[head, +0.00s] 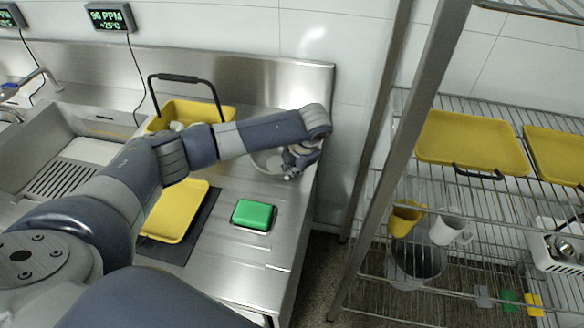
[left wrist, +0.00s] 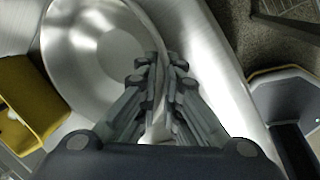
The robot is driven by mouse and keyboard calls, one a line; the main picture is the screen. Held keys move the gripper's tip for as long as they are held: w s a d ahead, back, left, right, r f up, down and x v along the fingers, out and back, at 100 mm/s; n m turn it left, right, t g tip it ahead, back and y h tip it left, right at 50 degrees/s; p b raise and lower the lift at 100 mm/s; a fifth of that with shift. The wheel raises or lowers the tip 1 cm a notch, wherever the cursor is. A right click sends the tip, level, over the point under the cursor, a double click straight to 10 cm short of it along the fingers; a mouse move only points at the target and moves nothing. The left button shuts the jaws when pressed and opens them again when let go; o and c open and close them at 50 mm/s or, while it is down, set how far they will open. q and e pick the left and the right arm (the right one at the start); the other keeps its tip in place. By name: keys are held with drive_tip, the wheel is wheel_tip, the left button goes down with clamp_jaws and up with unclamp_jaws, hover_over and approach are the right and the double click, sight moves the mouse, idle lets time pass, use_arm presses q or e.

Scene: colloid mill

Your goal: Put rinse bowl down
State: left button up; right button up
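The rinse bowl (head: 267,162) is a shiny metal bowl at the right end of the steel counter, partly hidden behind my left arm and gripper in the head view. In the left wrist view the bowl (left wrist: 85,60) is seen from above, upright and empty. My left gripper (head: 298,160) is at the bowl's right rim. In the left wrist view its fingers (left wrist: 160,75) lie on both sides of the rim and appear closed on it. The bowl is at or just above the counter; I cannot tell whether its base touches. My right gripper is not in view.
A yellow basket (head: 222,112) with a dark handle stands left of the bowl. A yellow tray (head: 176,212) on a dark mat and a green block (head: 254,214) lie nearer. A sink (head: 70,150) is left. A wire rack (head: 470,205) stands right, beyond a gap.

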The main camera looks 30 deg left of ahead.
use_arm(q)
drive_tip(key=o, duration=0.4)
drive_tip(key=shift+d+r, duration=0.1)
drive_tip(key=shift+r, duration=0.2)
drive_tip(key=b+v, duration=0.1)
drive_tip(key=v, duration=1)
drive_tip(key=shift+r+b, duration=0.25)
drive_tip(key=shift+b, duration=0.15)
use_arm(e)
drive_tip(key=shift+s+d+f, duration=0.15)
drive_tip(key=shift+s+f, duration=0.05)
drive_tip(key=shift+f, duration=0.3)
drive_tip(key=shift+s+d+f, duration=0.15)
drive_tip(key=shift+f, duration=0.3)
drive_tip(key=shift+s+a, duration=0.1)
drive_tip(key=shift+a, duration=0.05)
use_arm(q)
drive_tip(key=shift+s+d+f, duration=0.1)
